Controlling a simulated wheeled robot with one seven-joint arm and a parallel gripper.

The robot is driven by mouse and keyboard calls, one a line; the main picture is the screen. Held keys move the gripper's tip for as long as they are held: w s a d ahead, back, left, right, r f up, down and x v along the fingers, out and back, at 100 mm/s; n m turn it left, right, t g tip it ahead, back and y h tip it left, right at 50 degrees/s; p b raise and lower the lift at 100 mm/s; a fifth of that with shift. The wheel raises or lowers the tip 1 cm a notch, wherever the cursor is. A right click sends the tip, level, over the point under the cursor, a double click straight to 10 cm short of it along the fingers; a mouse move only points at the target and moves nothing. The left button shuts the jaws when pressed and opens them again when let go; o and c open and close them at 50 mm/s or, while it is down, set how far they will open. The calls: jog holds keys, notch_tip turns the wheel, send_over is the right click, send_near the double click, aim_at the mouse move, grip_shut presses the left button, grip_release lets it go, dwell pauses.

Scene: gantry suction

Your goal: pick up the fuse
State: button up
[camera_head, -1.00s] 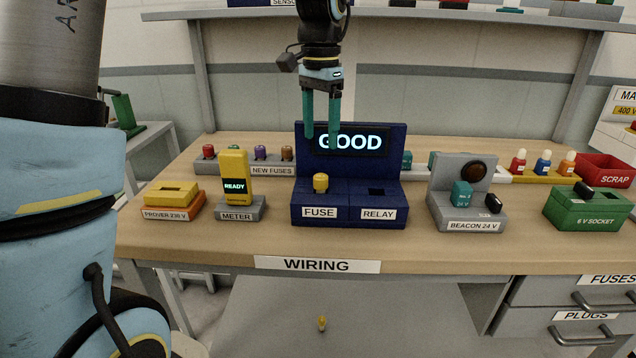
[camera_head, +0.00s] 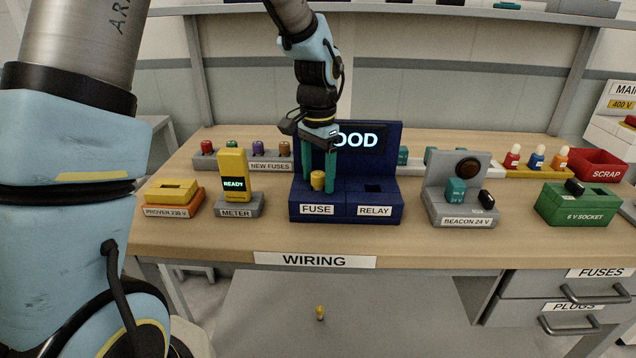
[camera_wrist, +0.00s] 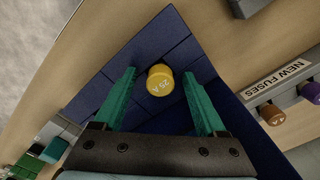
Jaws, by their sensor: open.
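A yellow fuse (camera_head: 318,180) stands upright in the FUSE side of the dark blue test stand (camera_head: 348,206). In the wrist view the fuse (camera_wrist: 160,80) reads 25 A on its top. My gripper (camera_head: 318,188) is open, with its two green fingers pointing down, one on each side of the fuse. In the wrist view the fuse lies between the fingertips of my gripper (camera_wrist: 160,88), with a gap on both sides. The stand's display (camera_head: 358,140) shows part of GOOD, the rest hidden by my arm. A small yellow piece (camera_head: 320,312) lies below the bench.
A rack of new fuses (camera_head: 258,164) stands behind, left of the stand. A yellow meter (camera_head: 234,178) reading READY and a prover (camera_head: 172,196) stand at left. The beacon (camera_head: 460,200), 6 V socket (camera_head: 585,208) and red scrap bin (camera_head: 598,163) are at right. The bench front is clear.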

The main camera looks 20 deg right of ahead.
grip_shut()
dwell(0.5)
